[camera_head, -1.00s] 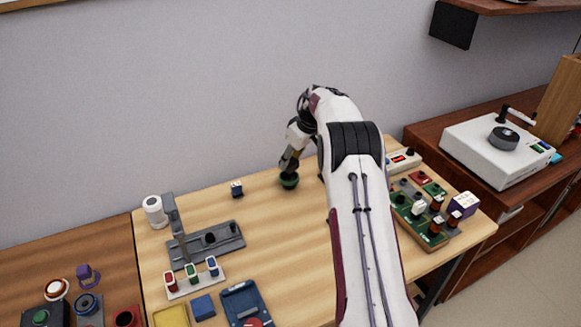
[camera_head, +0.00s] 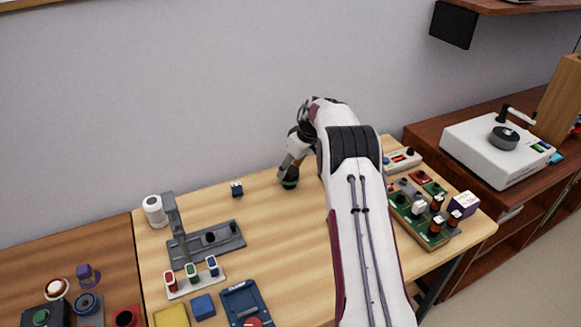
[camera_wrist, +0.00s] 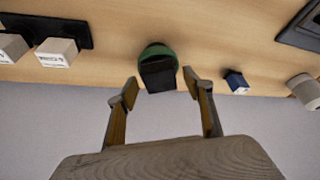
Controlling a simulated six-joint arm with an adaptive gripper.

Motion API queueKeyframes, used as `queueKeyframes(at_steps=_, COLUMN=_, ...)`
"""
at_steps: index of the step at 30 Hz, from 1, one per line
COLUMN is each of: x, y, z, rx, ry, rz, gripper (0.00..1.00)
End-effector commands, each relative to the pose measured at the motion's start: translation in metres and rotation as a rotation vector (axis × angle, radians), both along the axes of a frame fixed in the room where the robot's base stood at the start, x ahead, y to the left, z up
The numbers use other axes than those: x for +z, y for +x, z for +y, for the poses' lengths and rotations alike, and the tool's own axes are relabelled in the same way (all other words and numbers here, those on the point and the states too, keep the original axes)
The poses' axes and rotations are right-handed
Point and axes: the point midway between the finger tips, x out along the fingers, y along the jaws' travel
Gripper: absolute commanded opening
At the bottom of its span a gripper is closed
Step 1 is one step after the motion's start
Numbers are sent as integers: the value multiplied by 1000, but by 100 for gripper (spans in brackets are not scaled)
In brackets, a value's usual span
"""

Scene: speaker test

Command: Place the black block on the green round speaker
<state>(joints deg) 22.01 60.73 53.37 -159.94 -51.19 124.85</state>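The green round speaker (camera_head: 290,185) stands near the back edge of the wooden table. It also shows in the wrist view (camera_wrist: 152,50), partly covered by the black block (camera_wrist: 158,76). The block appears to rest on the speaker, though their contact is not clear. My gripper (camera_wrist: 160,80) is open in the wrist view, with one finger on each side of the block and a visible gap at both sides. In the head view my gripper (camera_head: 287,171) is low over the speaker and largely hides the block.
A small blue and white block (camera_head: 236,188) lies to the left of the speaker. A grey stand (camera_head: 207,241) and a white cylinder (camera_head: 154,211) are farther left. A green board with several parts (camera_head: 421,222) lies right of my arm. Table around the speaker is clear.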

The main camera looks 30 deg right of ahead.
Motion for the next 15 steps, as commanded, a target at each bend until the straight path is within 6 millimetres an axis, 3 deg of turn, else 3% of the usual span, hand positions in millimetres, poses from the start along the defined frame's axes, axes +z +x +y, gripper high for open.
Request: queueKeyframes(at_steps=15, x=12, y=-3, z=-2, rx=0, ry=0, rz=-1, gripper=51)
